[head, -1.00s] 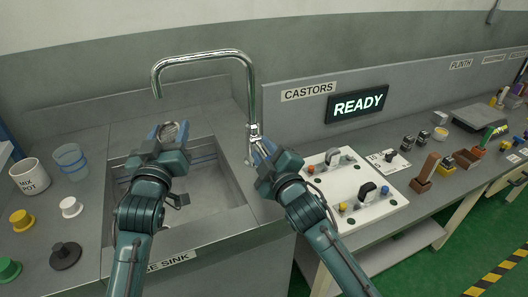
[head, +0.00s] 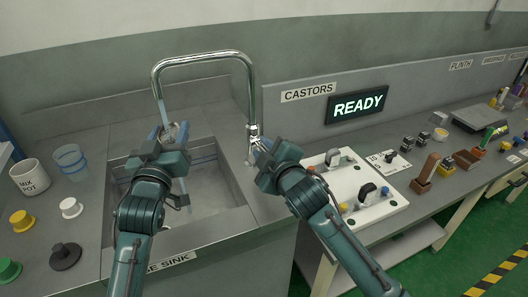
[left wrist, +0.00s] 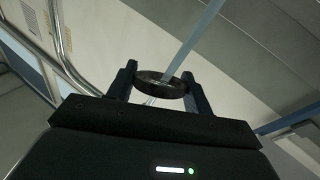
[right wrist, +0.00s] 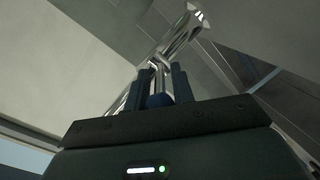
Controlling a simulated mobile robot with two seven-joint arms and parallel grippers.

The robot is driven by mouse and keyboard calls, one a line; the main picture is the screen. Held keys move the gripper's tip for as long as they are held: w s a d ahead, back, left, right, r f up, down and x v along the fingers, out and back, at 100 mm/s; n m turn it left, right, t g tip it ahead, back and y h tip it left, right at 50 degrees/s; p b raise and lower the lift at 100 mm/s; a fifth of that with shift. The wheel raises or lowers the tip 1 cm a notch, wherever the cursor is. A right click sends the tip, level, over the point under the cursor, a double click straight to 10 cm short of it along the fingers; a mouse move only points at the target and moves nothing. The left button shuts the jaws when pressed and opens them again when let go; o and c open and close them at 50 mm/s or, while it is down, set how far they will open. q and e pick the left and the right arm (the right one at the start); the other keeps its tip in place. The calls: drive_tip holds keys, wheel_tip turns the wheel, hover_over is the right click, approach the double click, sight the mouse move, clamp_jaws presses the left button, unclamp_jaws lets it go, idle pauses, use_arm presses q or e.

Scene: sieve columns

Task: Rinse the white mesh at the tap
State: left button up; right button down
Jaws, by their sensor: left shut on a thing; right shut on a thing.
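The mesh (head: 171,130) is a small round piece with a metal rim, and my left gripper (head: 166,134) is shut on it above the sink. In the left wrist view the rim (left wrist: 160,84) sits between the two fingers; the mesh's colour is not clear. The chrome tap (head: 252,90) arches over the sink, and a pale blue stream of water (head: 162,113) runs from its spout down to the mesh. My right gripper (head: 262,146) is shut on the tap lever (right wrist: 158,99), which shows a dark blue tip between the fingers in the right wrist view.
The sink basin (head: 225,198) lies under my left gripper. Left of it stand a mix pot (head: 30,177), a clear blue-banded cup (head: 71,161) and several coloured stoppers. Right of the tap is a white board (head: 372,207) with fittings, below a READY sign (head: 358,104).

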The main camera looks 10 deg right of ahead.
drive_tip(key=shift+r, duration=0.1)
idle(0.3)
drive_tip(key=c, duration=1.2)
unclamp_jaws()
drive_tip(key=v, duration=1.2)
drive_tip(key=shift+r, duration=0.25)
